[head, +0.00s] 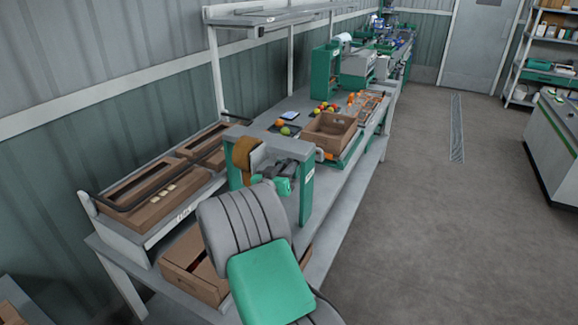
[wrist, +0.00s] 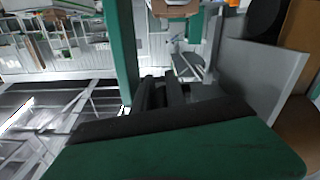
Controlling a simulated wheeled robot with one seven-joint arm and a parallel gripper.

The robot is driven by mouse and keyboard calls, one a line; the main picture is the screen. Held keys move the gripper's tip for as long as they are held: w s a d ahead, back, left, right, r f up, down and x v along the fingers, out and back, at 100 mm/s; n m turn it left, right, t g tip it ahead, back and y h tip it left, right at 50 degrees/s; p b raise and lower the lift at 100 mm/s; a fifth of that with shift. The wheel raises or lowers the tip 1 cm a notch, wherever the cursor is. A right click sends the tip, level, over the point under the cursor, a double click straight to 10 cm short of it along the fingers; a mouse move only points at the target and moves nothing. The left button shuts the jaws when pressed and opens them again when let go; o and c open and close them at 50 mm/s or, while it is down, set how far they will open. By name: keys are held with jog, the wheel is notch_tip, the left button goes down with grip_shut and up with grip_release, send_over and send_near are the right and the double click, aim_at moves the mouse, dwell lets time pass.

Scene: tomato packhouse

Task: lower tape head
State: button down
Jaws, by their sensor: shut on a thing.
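The tape head stands in a frame with green posts on the bench, with a tan tape roll (head: 243,152) and a grey side plate (head: 258,158). In the wrist view its grey plate (wrist: 262,80) fills the right side, with the tan roll (wrist: 303,45) at the edge. My gripper (head: 283,168) is at the tape head, inside the frame, right of the roll. Its dark fingers (wrist: 165,88) are closed together on a part of the tape head; the part itself is mostly hidden by the fingers. A thin grey bar (wrist: 192,66) lies just past the fingertips.
An open cardboard box (head: 330,133) stands on the bench behind the frame, near loose tomatoes (head: 325,107). Flat cartons (head: 143,187) lie in a rack at left. The floor (head: 440,220) at right is clear.

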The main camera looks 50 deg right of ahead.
notch_tip(320, 180, down, 3)
jog(key=b, duration=0.4)
jog(key=c, duration=1.4)
grip_release()
jog(key=shift+o, duration=0.2)
jog(key=b+v, duration=0.1)
jog(key=v, duration=0.7)
jog(key=shift+b, duration=0.4)
jog(key=shift+d+r, duration=0.1)
